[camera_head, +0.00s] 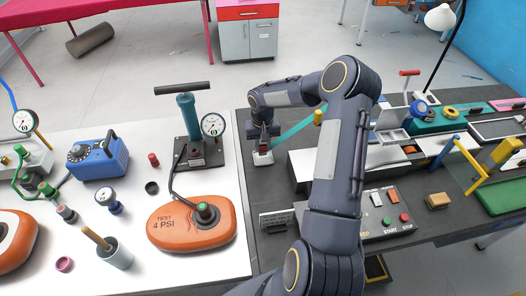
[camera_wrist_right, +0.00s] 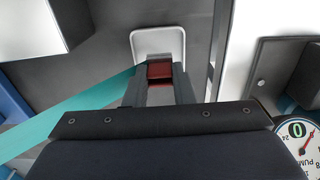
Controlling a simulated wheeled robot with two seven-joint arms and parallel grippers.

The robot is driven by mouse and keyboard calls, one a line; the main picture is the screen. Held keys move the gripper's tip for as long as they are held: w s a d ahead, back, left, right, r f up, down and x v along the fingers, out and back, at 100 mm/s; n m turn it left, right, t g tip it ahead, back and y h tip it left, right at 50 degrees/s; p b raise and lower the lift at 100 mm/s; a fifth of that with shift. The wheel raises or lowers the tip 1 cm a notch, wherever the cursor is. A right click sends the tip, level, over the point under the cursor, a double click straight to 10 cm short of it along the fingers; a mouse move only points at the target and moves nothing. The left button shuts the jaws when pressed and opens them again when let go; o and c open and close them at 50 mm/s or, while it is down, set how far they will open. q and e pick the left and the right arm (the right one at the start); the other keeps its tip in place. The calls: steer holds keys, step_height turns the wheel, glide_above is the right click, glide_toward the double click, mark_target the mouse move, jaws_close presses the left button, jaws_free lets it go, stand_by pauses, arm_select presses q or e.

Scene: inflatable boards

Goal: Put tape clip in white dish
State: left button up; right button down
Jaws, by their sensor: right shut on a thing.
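The white dish (camera_head: 264,158) is on the dark grey bench, near its left edge. In the right wrist view the dish (camera_wrist_right: 158,42) is a rounded white square just beyond my fingertips. My right gripper (camera_head: 262,148) points down over the dish. In its wrist view the right gripper (camera_wrist_right: 160,84) is shut on a small dark red block, which looks like the tape clip (camera_wrist_right: 160,70). The clip overlaps the near side of the dish; I cannot tell whether it touches the dish. The clip is mostly hidden in the head view. My left gripper is not in view.
A teal strip (camera_head: 292,132) runs beside the gripper. A pump (camera_head: 188,118) with a gauge stands left on the white table. An orange test board (camera_head: 192,224) lies in front of it. A control panel (camera_head: 388,212) is right of my arm.

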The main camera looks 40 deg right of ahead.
step_height(320, 180, down, 3)
steer(key=shift+r+b, duration=0.15)
steer(key=shift+b, duration=0.25)
steer(key=shift+r, duration=0.1)
steer(key=shift+s, duration=0.1)
steer(key=c, duration=1.2)
jaws_free()
